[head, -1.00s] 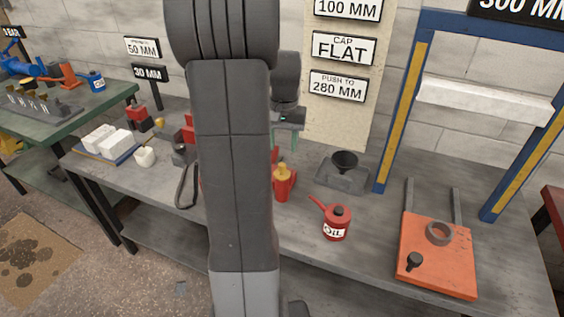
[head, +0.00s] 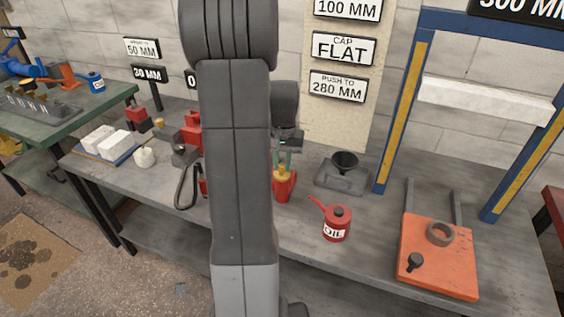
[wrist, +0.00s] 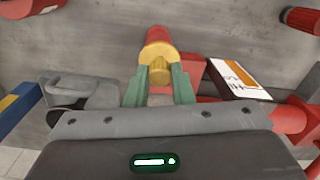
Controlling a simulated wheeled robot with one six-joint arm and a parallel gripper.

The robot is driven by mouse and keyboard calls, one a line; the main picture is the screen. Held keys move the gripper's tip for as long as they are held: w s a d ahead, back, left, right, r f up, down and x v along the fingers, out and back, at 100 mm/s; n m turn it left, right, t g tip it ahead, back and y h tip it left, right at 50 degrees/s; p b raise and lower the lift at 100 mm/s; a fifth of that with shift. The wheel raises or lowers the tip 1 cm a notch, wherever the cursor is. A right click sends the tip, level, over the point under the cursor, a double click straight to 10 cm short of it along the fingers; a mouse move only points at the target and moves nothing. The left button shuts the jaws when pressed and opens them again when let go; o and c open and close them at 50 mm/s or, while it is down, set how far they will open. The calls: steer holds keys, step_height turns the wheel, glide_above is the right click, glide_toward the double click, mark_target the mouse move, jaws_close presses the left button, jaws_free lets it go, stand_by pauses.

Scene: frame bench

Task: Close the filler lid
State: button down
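A yellow cap with a raised grip (wrist: 160,70) sits on a red body in the wrist view; I take it for the filler lid. In the head view the yellow cap (head: 282,179) tops a small red container (head: 286,192) on the grey bench. My gripper (wrist: 161,72) has its two green fingers apart, one on each side of the yellow grip. A narrow gap seems to show beside it, so contact is not clear. In the head view my gripper (head: 283,165) points down just above the cap. My arm hides part of the bench behind it.
A red oil can (head: 336,224) stands right of the container, and a black funnel on a grey tray (head: 341,178) behind it. A blue press frame (head: 403,110) and an orange plate (head: 438,265) are at right. Red fixtures (head: 192,130) stand left of my arm.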

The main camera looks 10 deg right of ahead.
mark_target(280, 179)
steer(key=shift+s+a+f+t+b, duration=0.15)
steer(key=shift+f+t+b, duration=0.15)
steer(key=shift+b, duration=0.4)
steer(key=shift+s+t+h+b, duration=0.15)
steer(key=shift+t+h+b, duration=0.2)
steer(key=shift+b, duration=0.2)
steer(key=shift+r, duration=0.1)
steer(key=c, duration=1.3)
jaws_free()
steer(key=shift+o, duration=0.2)
step_height(280, 179, up, 14)
steer(key=s+p, duration=0.1)
steer(key=shift+s+a+p, duration=0.25)
steer(key=shift+a+p, duration=0.1)
steer(key=shift+f, duration=0.2)
